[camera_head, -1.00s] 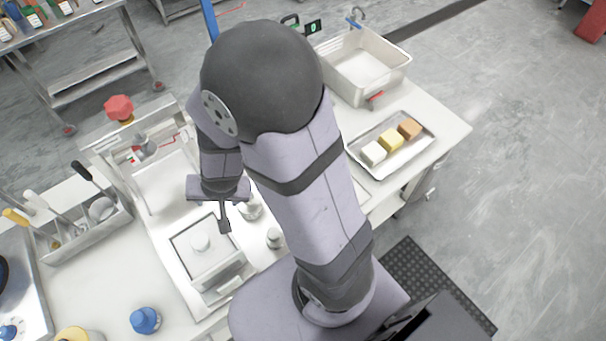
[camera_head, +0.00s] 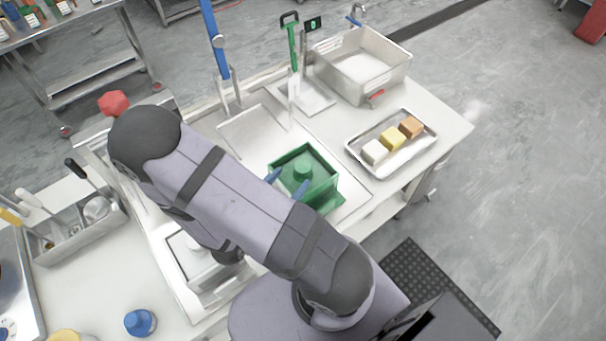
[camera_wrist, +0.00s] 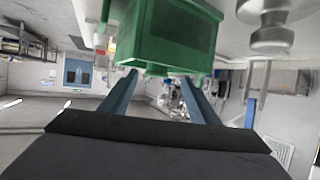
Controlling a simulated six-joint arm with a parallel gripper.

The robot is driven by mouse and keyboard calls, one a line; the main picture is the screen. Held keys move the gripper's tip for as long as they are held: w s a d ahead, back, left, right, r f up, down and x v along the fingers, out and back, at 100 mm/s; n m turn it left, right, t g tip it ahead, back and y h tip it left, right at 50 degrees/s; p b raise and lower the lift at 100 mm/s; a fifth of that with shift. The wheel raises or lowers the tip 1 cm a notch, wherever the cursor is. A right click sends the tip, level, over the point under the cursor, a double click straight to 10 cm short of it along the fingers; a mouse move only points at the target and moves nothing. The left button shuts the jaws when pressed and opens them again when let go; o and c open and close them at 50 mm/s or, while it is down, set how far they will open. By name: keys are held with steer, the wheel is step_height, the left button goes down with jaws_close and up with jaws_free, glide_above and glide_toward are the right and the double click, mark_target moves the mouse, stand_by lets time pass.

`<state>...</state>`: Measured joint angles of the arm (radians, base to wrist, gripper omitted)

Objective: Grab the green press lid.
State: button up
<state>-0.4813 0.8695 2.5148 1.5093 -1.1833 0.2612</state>
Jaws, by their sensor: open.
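The green press lid (camera_head: 302,170) is a flat plate with a round knob, set in the top of a square green box (camera_head: 325,191) on the white counter. In the wrist view, the green box (camera_wrist: 170,35) hangs upside down at the top, with the knob (camera_wrist: 157,70) pointing down. My gripper (camera_head: 289,179) is open, its two blue fingers apart at the near side of the box. In the wrist view, the knob shows between the fingertips (camera_wrist: 158,77). I cannot tell whether the fingers touch it. My arm hides the rest of my gripper.
A blue lever stand (camera_head: 218,45) and a green-handled tool (camera_head: 293,42) rise behind the box. A tray (camera_head: 372,166) with several coloured blocks is to the right, near a metal sink (camera_head: 378,85). A silver press (camera_head: 190,262) stands to the left.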

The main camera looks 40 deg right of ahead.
mark_target(300, 172)
steer(key=shift+p+x, duration=0.3)
steer(key=shift+x, duration=0.8)
steer(key=shift+d+f+p, duration=0.1)
steer(key=shift+d+p, duration=0.35)
steer(key=shift+d, duration=0.15)
steer(key=p+x, duration=0.1)
steer(key=x, duration=0.1)
steer(key=shift+d+f, duration=0.1)
steer(key=shift+d, duration=0.3)
steer(key=shift+w+d+f+p, duration=0.3)
steer(key=shift+w+d+f, duration=0.05)
steer(key=shift+d, duration=0.15)
steer(key=c, duration=1.2)
steer(key=shift+r, duration=0.1)
